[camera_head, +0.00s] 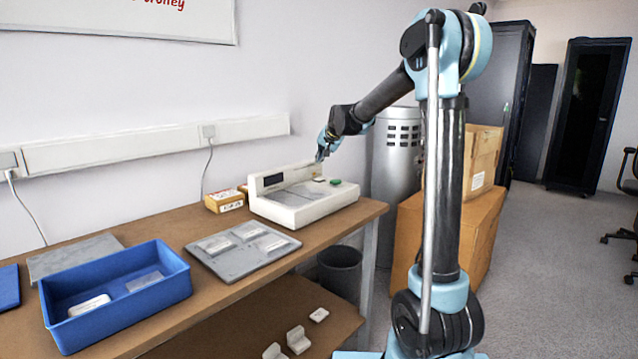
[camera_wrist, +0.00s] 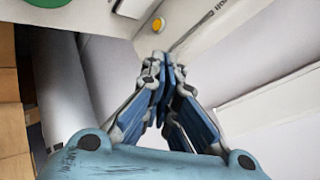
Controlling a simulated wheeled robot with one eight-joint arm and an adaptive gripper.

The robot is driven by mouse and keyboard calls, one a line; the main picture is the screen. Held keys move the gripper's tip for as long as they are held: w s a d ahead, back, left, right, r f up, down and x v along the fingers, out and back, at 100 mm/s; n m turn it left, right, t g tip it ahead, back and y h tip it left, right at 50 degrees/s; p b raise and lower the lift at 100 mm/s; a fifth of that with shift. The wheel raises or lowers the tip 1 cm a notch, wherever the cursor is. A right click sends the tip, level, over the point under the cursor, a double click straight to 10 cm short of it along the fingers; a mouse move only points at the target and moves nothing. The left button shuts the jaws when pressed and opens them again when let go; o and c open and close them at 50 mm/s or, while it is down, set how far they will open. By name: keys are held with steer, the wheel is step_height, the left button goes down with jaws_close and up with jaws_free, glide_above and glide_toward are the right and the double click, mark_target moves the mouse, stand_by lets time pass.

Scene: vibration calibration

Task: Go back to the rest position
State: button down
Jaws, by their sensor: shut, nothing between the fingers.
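My gripper (camera_head: 321,156) is above the right back part of a white calibration device (camera_head: 295,205) on the wooden table. In the wrist view my gripper (camera_wrist: 160,62) has its fingers together, with nothing seen between them. The device has a dark display, a small yellow button (camera_wrist: 158,25) and a green button (camera_head: 335,182). The green button also shows at the top left of the wrist view (camera_wrist: 48,2). Whether the fingertips touch the device cannot be told. My arm is stretched out to the left over the table's right end.
A grey tray (camera_head: 212,262) with several pale plates lies left of the device. A blue bin (camera_head: 66,336) with two pieces stands further left. A small box (camera_head: 223,201) sits behind. Cardboard boxes (camera_head: 472,240) and a grey cylinder (camera_head: 396,150) stand right of the table. Open floor lies right.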

stand_by(0.4)
steer(key=shift+n+g+h, duration=0.4)
steer(key=shift+g+h, duration=0.2)
steer(key=shift+h, duration=0.1)
steer(key=s+d, duration=0.3)
steer(key=s, duration=0.1)
steer(key=s+d, duration=0.3)
steer(key=s, duration=0.1)
steer(key=s+d+f, duration=0.1)
steer(key=s+d, duration=0.2)
steer(key=shift+s, duration=0.4)
steer(key=s+d+f+n+g+h, duration=0.1)
steer(key=s+d+f, duration=0.5)
steer(key=s, duration=0.7)
steer(key=s+d+f+n+g+h, duration=0.1)
steer(key=s+d+f, duration=0.4)
steer(key=s, duration=0.9)
steer(key=s+d+f+g+h, duration=0.1)
steer(key=s+d+f, duration=0.5)
steer(key=s, duration=0.8)
step_height(320, 180, down, 3)
steer(key=shift+d+f+n+g, duration=0.15)
steer(key=shift+d+n+g, duration=0.25)
steer(key=shift+g, duration=0.5)
steer(key=shift+s+a, duration=0.1)
